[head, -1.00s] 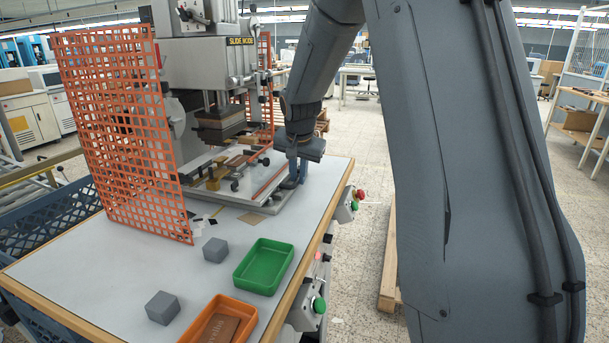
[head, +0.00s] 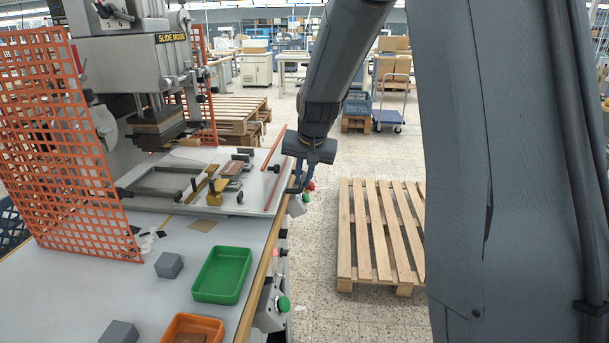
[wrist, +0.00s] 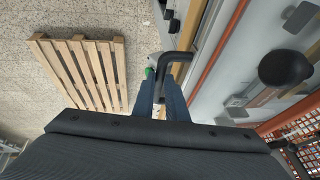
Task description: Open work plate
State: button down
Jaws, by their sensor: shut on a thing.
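The work plate (head: 255,190) is a light grey slide plate under the stamping press (head: 128,55). It stands drawn out to the right of the press head, and its right end reaches the table's edge. It carries a brass-coloured stop, clamps and a brown piece (head: 232,169). My gripper (head: 298,182) is at the plate's right end in the head view. In the wrist view my gripper (wrist: 172,92) is shut on a black bent handle (wrist: 178,65) beside the plate. The fingers partly hide the handle, and the head view does not show the grip clearly.
An orange mesh guard (head: 60,140) stands left of the press. A green tray (head: 222,275), an orange tray (head: 195,328) and grey blocks (head: 168,265) are on the table. A wooden pallet (head: 375,230) lies on the floor to the right.

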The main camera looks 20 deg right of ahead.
jog(key=c, duration=1.8)
grip_release()
jog(key=shift+o, duration=0.2)
jog(key=shift+r, duration=0.1)
jog(key=b+v, duration=0.2)
jog(key=v, duration=0.5)
jog(key=shift+s+r, duration=0.15)
jog(key=shift+r, duration=0.2)
jog(key=s+a+f+n+g, duration=0.2)
jog(key=s+f, duration=0.5)
jog(key=s, duration=0.5)
jog(key=s+a+f+n+g, duration=0.1)
jog(key=s+a+f+n, duration=0.2)
jog(key=s+f, duration=0.4)
jog(key=s, duration=0.4)
jog(key=shift+s+f+g, duration=0.15)
jog(key=shift+s+g, duration=0.2)
jog(key=shift+g, duration=0.05)
